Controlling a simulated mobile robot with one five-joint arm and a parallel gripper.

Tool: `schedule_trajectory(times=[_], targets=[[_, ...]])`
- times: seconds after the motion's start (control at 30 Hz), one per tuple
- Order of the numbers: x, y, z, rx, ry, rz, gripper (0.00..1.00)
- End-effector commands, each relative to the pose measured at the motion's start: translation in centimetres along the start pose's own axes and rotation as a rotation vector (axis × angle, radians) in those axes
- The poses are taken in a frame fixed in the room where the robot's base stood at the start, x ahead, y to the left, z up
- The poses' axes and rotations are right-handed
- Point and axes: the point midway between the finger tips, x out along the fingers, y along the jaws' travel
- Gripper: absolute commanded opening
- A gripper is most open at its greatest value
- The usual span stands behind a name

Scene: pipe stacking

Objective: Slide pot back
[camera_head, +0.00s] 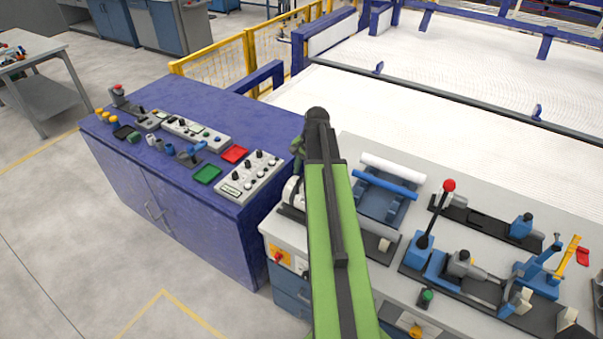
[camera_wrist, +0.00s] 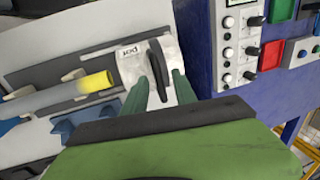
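The pot is a pale block (camera_wrist: 132,68) in the wrist view, with the printed word "pot" and a dark upright handle (camera_wrist: 157,62). In the head view a white part, apparently the pot (camera_head: 291,190), shows just left of my green arm; the rest is hidden behind it. My gripper (camera_wrist: 160,76) has two dark green fingers apart, one on each side of the handle. Gaps seem to show between fingers and handle; contact is not clear. In the head view my gripper (camera_head: 297,148) is mostly hidden by my arm.
A grey bar with a yellow end (camera_wrist: 92,83) lies left of the pot in the wrist view. A blue control desk (camera_head: 215,105) stands close on the left. A blue pipe rack (camera_head: 380,205) and a red-knobbed lever (camera_head: 449,186) stand on the right of the bench.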

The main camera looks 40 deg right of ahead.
Motion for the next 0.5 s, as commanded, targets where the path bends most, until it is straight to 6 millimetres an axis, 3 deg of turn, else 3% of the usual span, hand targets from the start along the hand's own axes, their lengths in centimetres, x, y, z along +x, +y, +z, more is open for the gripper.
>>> schedule_trajectory(times=[0.17, 0.5], targets=[[-2.9, 0.0, 0.0, 0.002, 0.000, 0.000, 0.33], [-10.8, 0.0, 0.0, 0.001, 0.000, -0.001, 0.33]])
